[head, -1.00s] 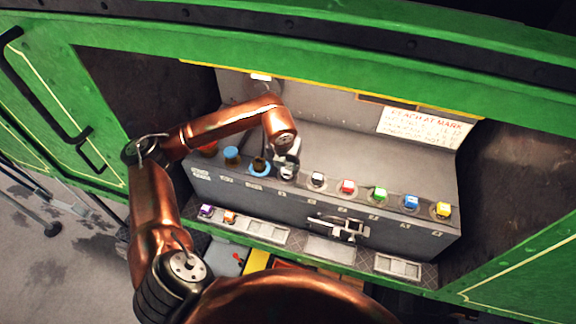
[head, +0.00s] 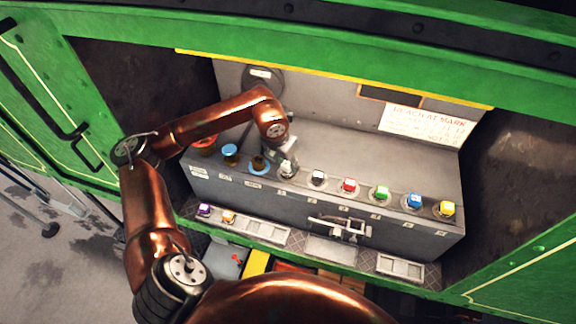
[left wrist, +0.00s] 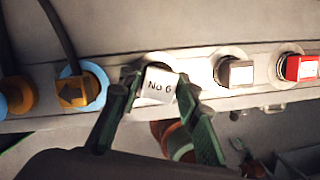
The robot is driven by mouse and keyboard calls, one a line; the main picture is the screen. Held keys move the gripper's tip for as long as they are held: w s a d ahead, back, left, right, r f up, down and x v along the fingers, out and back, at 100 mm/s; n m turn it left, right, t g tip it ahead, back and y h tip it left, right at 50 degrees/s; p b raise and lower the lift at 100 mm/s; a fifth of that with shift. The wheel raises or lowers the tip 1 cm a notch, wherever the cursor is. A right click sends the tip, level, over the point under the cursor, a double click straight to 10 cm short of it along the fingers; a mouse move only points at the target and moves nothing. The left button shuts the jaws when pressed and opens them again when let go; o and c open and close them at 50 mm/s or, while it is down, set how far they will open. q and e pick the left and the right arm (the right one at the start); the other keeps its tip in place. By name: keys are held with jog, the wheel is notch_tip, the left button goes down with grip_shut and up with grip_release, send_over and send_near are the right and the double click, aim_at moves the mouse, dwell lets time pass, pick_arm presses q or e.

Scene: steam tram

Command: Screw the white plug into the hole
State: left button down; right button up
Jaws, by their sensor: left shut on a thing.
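The white plug (left wrist: 160,86), marked "No 6", is between the fingers of my left gripper (left wrist: 155,92) in the left wrist view. The gripper is shut on it. In the head view my left gripper (head: 285,161) points down at the row on the grey box, left of the plug with a black-and-white top. The plug is over its place in the row, with a pale round rim behind it. The hole itself is hidden, and I cannot tell how deep the plug sits. My right gripper is not in view.
Black-and-white (head: 318,176), red (head: 349,185), green (head: 381,193), blue (head: 414,201) and yellow (head: 446,209) plugs stand to the right. Blue-ringed and orange fittings with cables (left wrist: 76,90) stand close on the left. Green walls frame the bay.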

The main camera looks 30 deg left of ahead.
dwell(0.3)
pick_arm(q)
jog(key=shift+m, duration=0.4)
jog(key=shift+m+h+b, duration=0.4)
jog(key=shift+m+b, duration=0.45)
jog(key=shift+m, duration=0.25)
jog(key=shift+r+m, duration=0.1)
jog(key=shift+m, duration=0.5)
